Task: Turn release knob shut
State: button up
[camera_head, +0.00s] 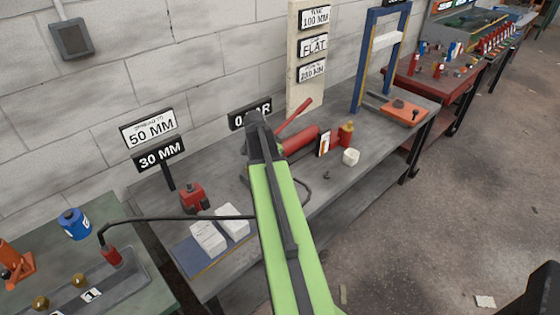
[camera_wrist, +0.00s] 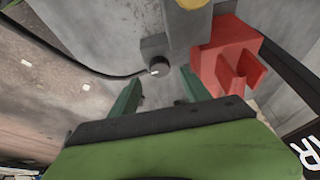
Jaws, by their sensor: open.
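In the wrist view, my gripper (camera_wrist: 160,76) is open, with its two green fingers apart and nothing between them. A dark round knob (camera_wrist: 154,50) with a pale spot on its end lies just beyond the fingertips, roughly in line with the gap. It looks like the release knob; I see no clear contact with it. In the head view, a red pump cylinder (camera_head: 301,139) with a raised red handle (camera_head: 294,117) lies on the bench, partly behind my green arm. The fingers and the knob cannot be made out there.
A red block (camera_wrist: 226,52) stands close to the right finger in the wrist view. A black hose (camera_wrist: 100,75) runs left from near the knob.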

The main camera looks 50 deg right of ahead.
jog(key=p+v, duration=1)
jog(key=v, duration=0.2)
jog(key=shift+r, duration=0.4)
jog(key=shift+a, duration=0.1)
jog(key=w+a+n+t+y, duration=0.1)
jog(key=w+a+n, duration=0.25)
jog(key=a, duration=0.95)
jog(key=w+a+n+y, duration=0.15)
jog(key=w+a, duration=0.25)
jog(key=a, duration=0.8)
jog(key=s+a+f+n+y, duration=0.1)
jog(key=s+a+n, duration=0.2)
jog(key=a+n, duration=0.4)
jog(key=s+a+n+y, duration=0.1)
jog(key=s+a+n, duration=0.2)
jog(key=a+n, duration=0.4)
jog(key=shift+s+a+f+g, duration=0.15)
jog(key=shift+a+f+g, duration=0.2)
jog(key=shift+a, duration=0.3)
